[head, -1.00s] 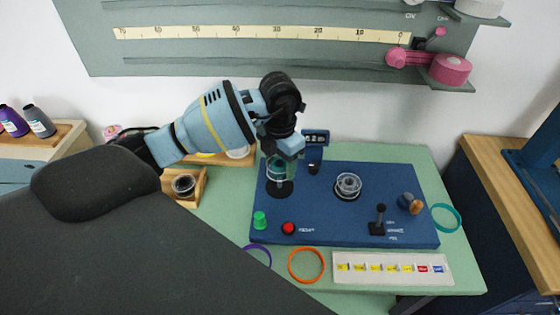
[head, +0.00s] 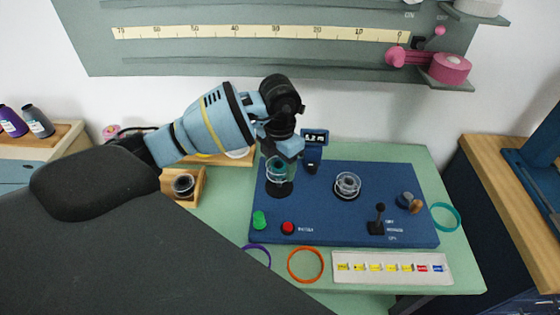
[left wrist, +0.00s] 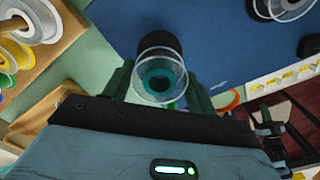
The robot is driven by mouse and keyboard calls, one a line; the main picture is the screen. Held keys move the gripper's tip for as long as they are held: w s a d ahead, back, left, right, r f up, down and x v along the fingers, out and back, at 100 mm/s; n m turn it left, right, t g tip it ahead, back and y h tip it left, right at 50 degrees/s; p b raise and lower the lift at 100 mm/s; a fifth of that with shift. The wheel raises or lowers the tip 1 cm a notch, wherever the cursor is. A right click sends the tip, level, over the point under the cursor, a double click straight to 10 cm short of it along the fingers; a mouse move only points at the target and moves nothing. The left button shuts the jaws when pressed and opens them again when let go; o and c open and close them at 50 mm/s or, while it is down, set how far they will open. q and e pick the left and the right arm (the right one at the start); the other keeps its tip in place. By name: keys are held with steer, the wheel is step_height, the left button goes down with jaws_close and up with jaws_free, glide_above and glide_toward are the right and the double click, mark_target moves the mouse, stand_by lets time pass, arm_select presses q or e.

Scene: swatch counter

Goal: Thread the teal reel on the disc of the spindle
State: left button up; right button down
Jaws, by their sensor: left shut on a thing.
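My left gripper (head: 283,152) is shut on the teal reel (head: 277,170), a clear-flanged reel with a teal core. The reel is over the black disc (head: 280,189) at the left of the blue panel. In the left wrist view the reel (left wrist: 160,78) sits between the fingers (left wrist: 160,88), with the dark disc (left wrist: 158,42) partly showing behind it. The reel hides any pin there, and I cannot tell whether reel and disc touch. My right gripper is not in view.
The blue panel (head: 330,215) also bears a clear reel (head: 347,185), a black lever (head: 378,218), a green knob (head: 259,219), a red button (head: 288,227) and a small display post (head: 313,150). Orange (head: 306,264) and teal (head: 446,217) rings lie on the counter. A wooden holder (head: 187,186) stands left.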

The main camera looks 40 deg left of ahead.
arm_select(q)
steer(key=shift+f+b, duration=0.3)
steer(key=shift+f, duration=0.7)
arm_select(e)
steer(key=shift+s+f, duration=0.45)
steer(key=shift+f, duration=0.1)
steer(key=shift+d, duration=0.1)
arm_select(q)
steer(key=o, duration=1)
steer(key=shift+o, duration=0.2)
steer(key=shift+r, duration=0.1)
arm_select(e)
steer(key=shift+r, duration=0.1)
arm_select(q)
step_height(320, 180, up, 2)
steer(key=shift+p, duration=0.5)
steer(key=shift+r+p, duration=1.15)
steer(key=shift+r, duration=1.4)
steer(key=shift+f, duration=0.1)
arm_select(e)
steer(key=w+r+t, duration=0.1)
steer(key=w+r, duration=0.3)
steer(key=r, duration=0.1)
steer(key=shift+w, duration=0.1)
